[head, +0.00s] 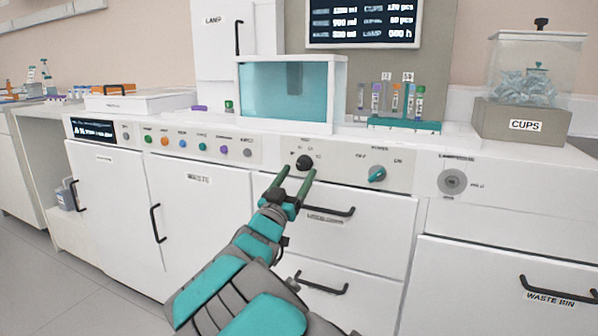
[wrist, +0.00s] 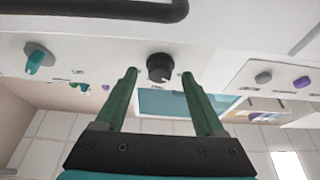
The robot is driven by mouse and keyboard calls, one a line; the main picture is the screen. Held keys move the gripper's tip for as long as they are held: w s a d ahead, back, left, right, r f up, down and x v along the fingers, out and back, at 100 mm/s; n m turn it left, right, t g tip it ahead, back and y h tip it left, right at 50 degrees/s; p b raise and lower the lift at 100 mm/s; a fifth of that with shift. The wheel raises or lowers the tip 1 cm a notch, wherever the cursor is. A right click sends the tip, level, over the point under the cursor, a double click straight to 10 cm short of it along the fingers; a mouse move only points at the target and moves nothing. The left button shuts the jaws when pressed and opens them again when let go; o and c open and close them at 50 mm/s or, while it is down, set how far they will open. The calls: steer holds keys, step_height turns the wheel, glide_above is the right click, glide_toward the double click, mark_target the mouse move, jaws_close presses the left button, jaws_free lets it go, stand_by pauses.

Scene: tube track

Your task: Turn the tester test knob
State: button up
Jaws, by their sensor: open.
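A round black knob (head: 304,162) sits on the white front panel (head: 340,172), with small markings around it too small to read. It also shows in the wrist view (wrist: 160,67). My gripper (head: 297,173) is open, its two green fingers pointing at the panel. In the wrist view the fingertips (wrist: 159,76) lie on either side of the black knob, with a gap on each side. I cannot tell how far the tips are from the panel. A teal knob (head: 377,174) sits to the right on the same panel.
A black drawer handle (head: 331,211) sticks out just below my gripper. A row of small coloured buttons (head: 182,143) runs along the panel to the left. A teal-windowed box (head: 290,92), a tube rack (head: 404,125) and a cups bin (head: 525,124) stand on the counter above.

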steer(key=shift+x, duration=0.8)
jaws_close()
